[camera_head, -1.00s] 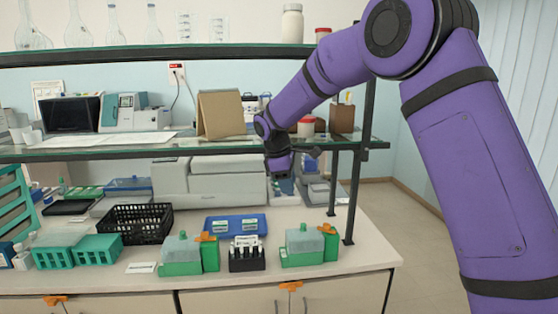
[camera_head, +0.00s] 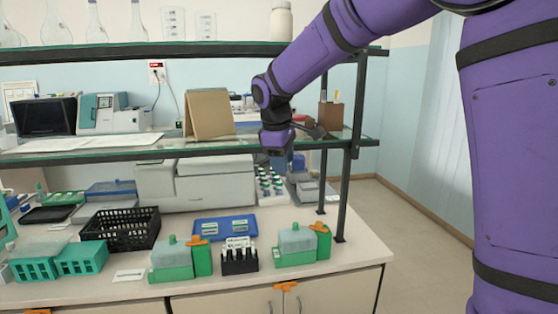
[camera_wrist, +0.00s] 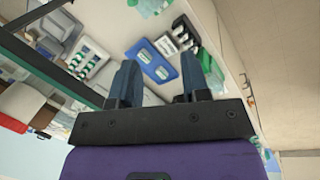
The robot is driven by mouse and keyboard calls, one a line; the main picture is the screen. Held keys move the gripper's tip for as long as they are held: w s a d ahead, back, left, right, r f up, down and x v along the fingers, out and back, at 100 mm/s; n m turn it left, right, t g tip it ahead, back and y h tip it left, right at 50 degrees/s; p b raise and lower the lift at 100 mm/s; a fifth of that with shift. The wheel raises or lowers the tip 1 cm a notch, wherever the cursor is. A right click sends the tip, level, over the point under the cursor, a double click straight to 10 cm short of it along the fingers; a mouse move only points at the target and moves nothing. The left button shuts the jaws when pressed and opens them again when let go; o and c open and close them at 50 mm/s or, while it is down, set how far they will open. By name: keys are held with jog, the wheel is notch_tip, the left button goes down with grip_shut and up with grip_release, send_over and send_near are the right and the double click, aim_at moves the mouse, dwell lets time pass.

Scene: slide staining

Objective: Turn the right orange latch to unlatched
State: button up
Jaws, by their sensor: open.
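In the head view an orange latch (camera_head: 286,286) sits at the top edge of the cabinet doors, right of centre, under the counter. Part of another orange latch (camera_head: 46,309) shows at the lower left edge. Orange pieces also sit on the left green staining box (camera_head: 170,262) and the right one (camera_head: 296,247). My gripper (camera_head: 302,132) is high above the counter near the glass shelf, well away from the cabinet latch. In the wrist view its two fingers (camera_wrist: 157,75) are apart with nothing between them. I cannot make out the cabinet latch clearly there.
The glass shelf (camera_head: 110,153) and its dark post (camera_head: 348,190) are close to my arm. A black slide rack (camera_head: 239,262), blue tray (camera_head: 225,228) and black basket (camera_head: 120,230) stand on the counter. The floor (camera_head: 410,225) to the right is clear.

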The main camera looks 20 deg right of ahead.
jog(key=m+t+y, duration=0.1)
jog(key=t+y, duration=0.1)
jog(key=y, duration=0.4)
send_near(319, 222)
jog(key=x, duration=0.9)
jog(key=shift+f, duration=0.1)
jog(key=shift+c, duration=0.2)
grip_shut()
